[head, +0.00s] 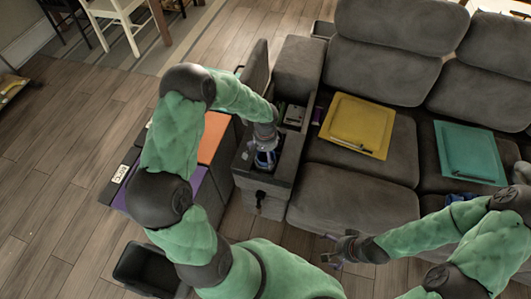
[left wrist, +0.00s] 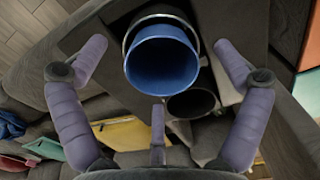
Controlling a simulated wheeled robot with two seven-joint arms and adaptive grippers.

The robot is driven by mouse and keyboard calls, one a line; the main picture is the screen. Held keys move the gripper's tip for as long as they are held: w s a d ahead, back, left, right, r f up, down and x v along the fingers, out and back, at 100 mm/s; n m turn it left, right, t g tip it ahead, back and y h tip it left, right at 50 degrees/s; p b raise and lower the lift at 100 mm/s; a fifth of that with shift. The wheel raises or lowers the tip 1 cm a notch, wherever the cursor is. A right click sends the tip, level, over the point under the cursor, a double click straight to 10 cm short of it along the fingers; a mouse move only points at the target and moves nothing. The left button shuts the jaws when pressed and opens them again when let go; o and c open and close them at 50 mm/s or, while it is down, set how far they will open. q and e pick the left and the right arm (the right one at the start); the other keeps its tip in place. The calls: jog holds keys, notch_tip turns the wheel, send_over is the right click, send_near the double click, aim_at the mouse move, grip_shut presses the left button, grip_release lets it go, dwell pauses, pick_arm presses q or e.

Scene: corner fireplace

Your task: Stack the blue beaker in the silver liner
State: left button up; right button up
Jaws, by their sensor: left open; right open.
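The blue beaker (left wrist: 162,66) sits in the left wrist view with its open mouth facing the camera. A dark round holder with a thin silvery rim (left wrist: 126,38) shows around its far side; I cannot tell how deep the beaker sits, or whether this rim is the silver liner. My left gripper (head: 264,160) is over the sofa's armrest console, and bluish parts show there in the head view. In the left wrist view, its purple fingers are spread apart on both sides of the beaker, not touching it. My right gripper (head: 335,248) is open and empty in front of the sofa.
A dark round opening (left wrist: 191,102) lies beside the beaker. A yellow tray (head: 356,124) and a teal tray (head: 469,152) lie on the seats. An orange and purple surface (head: 213,137) stands left of the console. A dark bin (head: 148,268) is at lower left.

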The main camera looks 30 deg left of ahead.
pick_arm(q)
notch_tip(320, 180, up, 12)
jog(key=f+p, duration=0.1)
jog(key=p, duration=0.3)
jog(key=s+d+f+m+h, duration=0.1)
jog(key=s+d+f+h, duration=0.15)
jog(key=d+f, duration=0.3)
jog(key=s+d+f+h, duration=0.1)
jog(key=s+d+f, duration=0.3)
jog(key=d+f, duration=0.15)
jog(key=s+d+f, duration=0.5)
jog(key=s+d, duration=0.2)
jog(key=s, duration=0.3)
jog(key=shift+s+f+n, duration=0.25)
jog(key=shift+f+n, duration=0.05)
jog(key=shift+h, duration=0.25)
